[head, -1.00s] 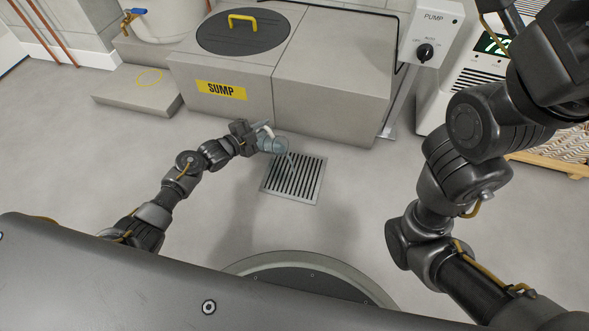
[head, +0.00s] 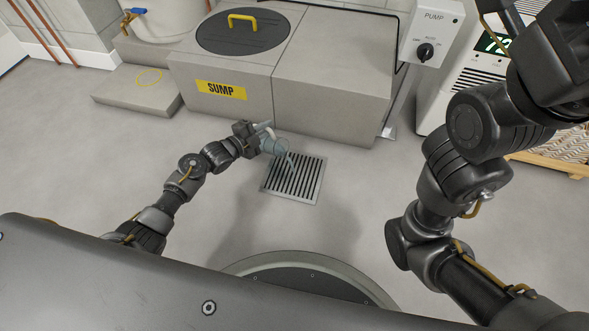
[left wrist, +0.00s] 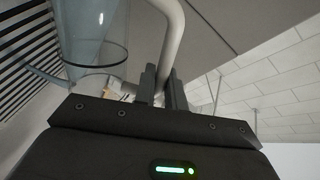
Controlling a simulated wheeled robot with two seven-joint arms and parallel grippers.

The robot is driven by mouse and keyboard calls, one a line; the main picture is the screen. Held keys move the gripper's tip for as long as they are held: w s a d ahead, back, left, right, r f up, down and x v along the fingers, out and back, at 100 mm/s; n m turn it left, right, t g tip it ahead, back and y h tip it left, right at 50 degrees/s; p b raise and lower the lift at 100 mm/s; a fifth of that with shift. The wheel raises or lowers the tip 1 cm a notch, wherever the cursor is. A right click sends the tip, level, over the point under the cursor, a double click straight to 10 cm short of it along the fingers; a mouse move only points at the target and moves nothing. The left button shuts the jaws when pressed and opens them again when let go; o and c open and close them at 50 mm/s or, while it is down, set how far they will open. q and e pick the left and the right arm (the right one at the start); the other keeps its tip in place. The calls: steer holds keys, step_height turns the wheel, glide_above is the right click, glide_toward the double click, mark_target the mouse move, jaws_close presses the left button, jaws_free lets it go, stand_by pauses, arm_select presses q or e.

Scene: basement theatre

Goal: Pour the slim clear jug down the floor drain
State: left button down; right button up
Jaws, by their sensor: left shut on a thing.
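The slim clear jug (head: 276,147) is tilted beside and above the floor drain (head: 312,182), its mouth toward the slats. A thin bluish stream (head: 290,160) shows between the jug's mouth and the drain. My left gripper (head: 262,131) is shut on the jug's pale handle. In the left wrist view the gripper's fingers (left wrist: 163,88) close around the white handle (left wrist: 172,45), with the clear jug body (left wrist: 93,35) to the left and the drain slats (left wrist: 25,50) beyond it. My right arm is at the right; its gripper is not seen.
A concrete sump block (head: 330,90) with a yellow-handled lid (head: 243,31) stands just behind the drain. A low step (head: 138,90) lies to the left. A pump switch box (head: 425,45) and a white machine (head: 455,85) stand at the right. Floor around the drain is clear.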

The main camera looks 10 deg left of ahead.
arm_select(q)
steer(key=shift+s+d+m, duration=0.2)
steer(key=shift+d+m, duration=0.3)
stand_by(0.4)
